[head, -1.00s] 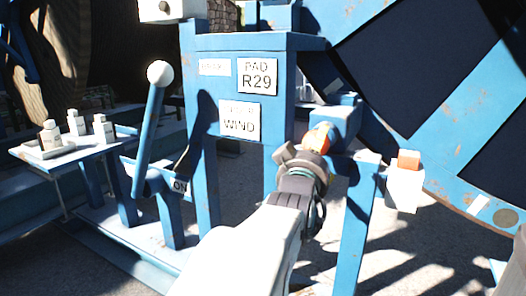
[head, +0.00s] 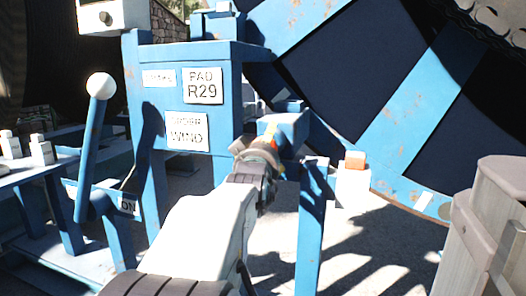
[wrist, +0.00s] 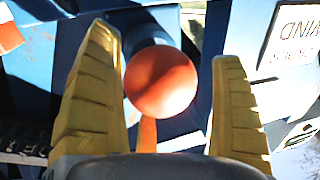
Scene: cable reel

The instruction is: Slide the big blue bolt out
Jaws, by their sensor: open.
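My gripper (head: 262,150) is at the front of a blue block (head: 292,126) on the blue frame, with an orange knob mostly hidden behind it in the head view. In the wrist view, the round orange knob (wrist: 161,81) sits between the two yellow fingers of my gripper (wrist: 165,45). The fingers are open, one on each side. The left finger is close to the knob, and a gap shows on the right. An orange stem (wrist: 147,135) shows below the knob. I cannot tell which blue part is the bolt's body.
A blue lever with a white ball (head: 101,86) stands at the left, by a panel with a WIND label (head: 187,131). A white box with an orange top (head: 355,160) is right of the blue leg. A grey post (head: 490,225) stands at the right. The large blue reel (head: 400,130) fills the back.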

